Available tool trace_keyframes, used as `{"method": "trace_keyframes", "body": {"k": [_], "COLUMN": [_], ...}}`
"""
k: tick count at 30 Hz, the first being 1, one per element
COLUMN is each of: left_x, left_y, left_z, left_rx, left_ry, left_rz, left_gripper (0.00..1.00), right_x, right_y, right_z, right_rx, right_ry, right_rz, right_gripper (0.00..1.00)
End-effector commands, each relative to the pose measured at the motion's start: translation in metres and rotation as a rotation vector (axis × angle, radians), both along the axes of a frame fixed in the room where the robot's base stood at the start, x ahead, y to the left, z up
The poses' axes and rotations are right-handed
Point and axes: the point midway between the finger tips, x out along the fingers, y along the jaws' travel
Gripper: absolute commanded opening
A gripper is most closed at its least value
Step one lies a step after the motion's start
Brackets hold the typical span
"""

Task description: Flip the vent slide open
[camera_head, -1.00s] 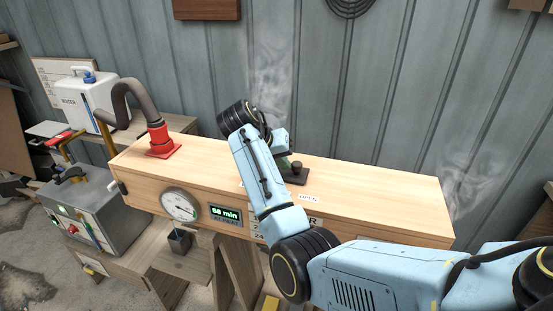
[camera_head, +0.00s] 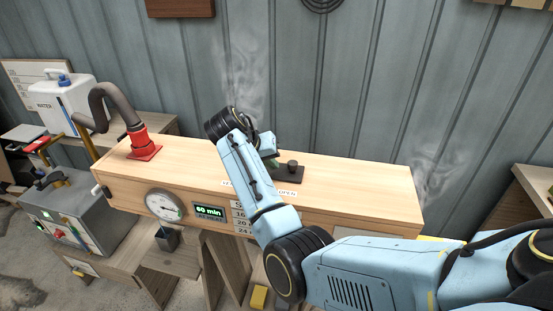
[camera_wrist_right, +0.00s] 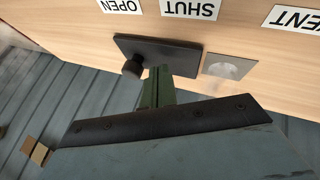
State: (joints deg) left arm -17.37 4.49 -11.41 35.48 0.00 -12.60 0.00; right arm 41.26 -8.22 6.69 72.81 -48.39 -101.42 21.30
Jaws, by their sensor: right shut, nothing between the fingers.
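The vent slide is a dark plate (camera_head: 290,176) with a black knob (camera_head: 293,165) on top of the long wooden box (camera_head: 345,180). In the right wrist view the plate (camera_wrist_right: 170,49) and knob (camera_wrist_right: 132,69) lie near the upside-down OPEN (camera_wrist_right: 120,5) and SHUT (camera_wrist_right: 190,8) labels. A grey square with a pale round patch (camera_wrist_right: 229,67) shows bare beside the plate. My right gripper (camera_wrist_right: 158,82) is shut and empty, its green fingers at the plate beside the knob; contact is unclear. My left gripper is out of view.
A red pipe fitting (camera_head: 143,150) with a grey hose stands on the box's left end. A gauge (camera_head: 164,205) and a display (camera_head: 209,211) are on its front. The box top's right part is clear. A corrugated wall stands behind, with faint steam before it.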

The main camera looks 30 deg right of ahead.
Motion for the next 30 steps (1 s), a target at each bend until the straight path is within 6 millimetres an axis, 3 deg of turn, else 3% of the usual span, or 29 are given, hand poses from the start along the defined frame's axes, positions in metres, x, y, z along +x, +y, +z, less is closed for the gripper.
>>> {"method": "trace_keyframes", "body": {"k": [9, 15, 30], "left_x": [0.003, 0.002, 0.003], "left_y": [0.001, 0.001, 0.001], "left_z": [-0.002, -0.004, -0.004], "left_rx": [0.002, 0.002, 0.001], "left_ry": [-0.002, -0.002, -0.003], "left_rz": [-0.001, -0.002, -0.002], "left_gripper": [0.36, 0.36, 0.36], "right_x": [0.0, -0.003, -0.004], "right_y": [0.046, 0.063, 0.068], "right_z": [0.05, 0.074, 0.081], "right_rx": [0.0, -0.001, 0.0], "right_ry": [-0.008, -0.005, -0.004], "right_rz": [-0.002, -0.002, -0.002], "right_gripper": [0.0, 0.0, 0.0]}}
